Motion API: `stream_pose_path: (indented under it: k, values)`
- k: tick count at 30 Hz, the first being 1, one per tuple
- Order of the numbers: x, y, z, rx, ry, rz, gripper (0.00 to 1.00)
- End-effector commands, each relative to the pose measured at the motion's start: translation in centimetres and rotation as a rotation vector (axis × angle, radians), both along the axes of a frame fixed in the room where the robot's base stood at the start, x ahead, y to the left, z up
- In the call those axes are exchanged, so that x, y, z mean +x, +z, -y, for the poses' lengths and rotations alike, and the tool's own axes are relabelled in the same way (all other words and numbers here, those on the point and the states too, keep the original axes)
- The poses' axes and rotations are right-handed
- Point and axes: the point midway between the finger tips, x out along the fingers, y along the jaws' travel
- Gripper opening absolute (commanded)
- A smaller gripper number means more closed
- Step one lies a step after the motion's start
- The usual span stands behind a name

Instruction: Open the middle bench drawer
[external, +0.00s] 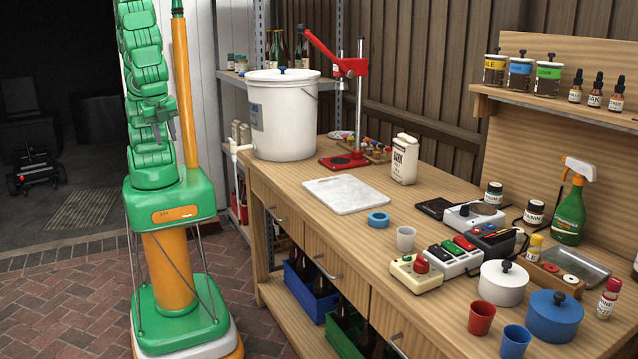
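The wooden bench (290,187) has three drawers along its front, each with a metal bar handle. The middle drawer (338,290) looks shut, its front level with the bench face. Its handle (327,268) is in plain view. The left drawer's handle (277,214) and the right drawer's handle (398,346) also show. My gripper (165,134) hangs at the end of my folded green arm, left of the bench and well apart from the handle. Its two fingers point down with a gap between them, and it holds nothing.
A blue crate (304,292) and a green crate (345,338) with bottles sit below the drawers. A white bucket (283,115), a white board (346,195) and many small items stand on the bench top. The brick floor (75,300) to the left is clear.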

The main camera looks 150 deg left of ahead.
Motion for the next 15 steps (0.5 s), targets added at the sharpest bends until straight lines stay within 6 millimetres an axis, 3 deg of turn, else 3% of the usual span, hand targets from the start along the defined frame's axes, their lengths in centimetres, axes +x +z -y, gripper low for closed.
stream_pose_path:
  k: [15]
  values:
    - [6.3,-2.2,-7.3,0.296,0.094,-0.113,0.35]
